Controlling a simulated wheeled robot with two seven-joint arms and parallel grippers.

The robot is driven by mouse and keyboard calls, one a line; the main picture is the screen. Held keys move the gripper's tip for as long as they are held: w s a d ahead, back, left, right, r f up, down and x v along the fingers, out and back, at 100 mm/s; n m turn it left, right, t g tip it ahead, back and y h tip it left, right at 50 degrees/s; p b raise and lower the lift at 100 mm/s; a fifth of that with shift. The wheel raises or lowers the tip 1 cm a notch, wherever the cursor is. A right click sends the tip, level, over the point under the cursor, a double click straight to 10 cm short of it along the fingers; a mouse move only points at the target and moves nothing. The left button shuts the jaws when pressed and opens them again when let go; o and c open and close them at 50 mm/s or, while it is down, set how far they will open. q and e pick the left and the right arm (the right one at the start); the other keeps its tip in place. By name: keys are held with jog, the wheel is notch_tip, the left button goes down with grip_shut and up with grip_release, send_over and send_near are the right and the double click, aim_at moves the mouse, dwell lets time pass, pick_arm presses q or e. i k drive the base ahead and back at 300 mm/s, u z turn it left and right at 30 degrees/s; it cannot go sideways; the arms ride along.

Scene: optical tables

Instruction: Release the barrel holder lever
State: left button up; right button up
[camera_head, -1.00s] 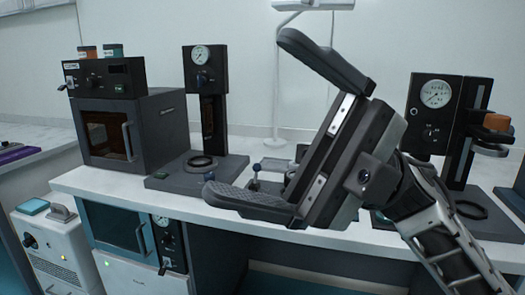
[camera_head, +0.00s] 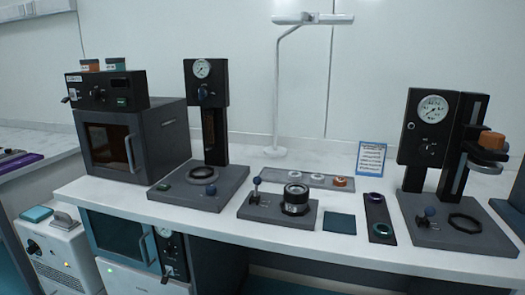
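A black lens barrel (camera_head: 295,200) stands upright in the barrel holder, a dark grey base plate (camera_head: 268,212) at the middle of the bench. The barrel's top ring is light and faces up. I cannot tell from this view whether the lever is clamped. Neither of my grippers shows in the head view.
A gauge press (camera_head: 207,110) stands behind left, and another gauge station (camera_head: 432,130) stands at the right. A teal pad (camera_head: 339,224) and a narrow dark tray (camera_head: 379,215) lie right of the holder. A grey tray (camera_head: 308,181) with small rings lies behind. A dark oven (camera_head: 138,135) is far left.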

aim_at(257, 180)
jog(key=u, duration=1.8)
jog(key=i, duration=0.85)
jog(key=z, duration=2.25)
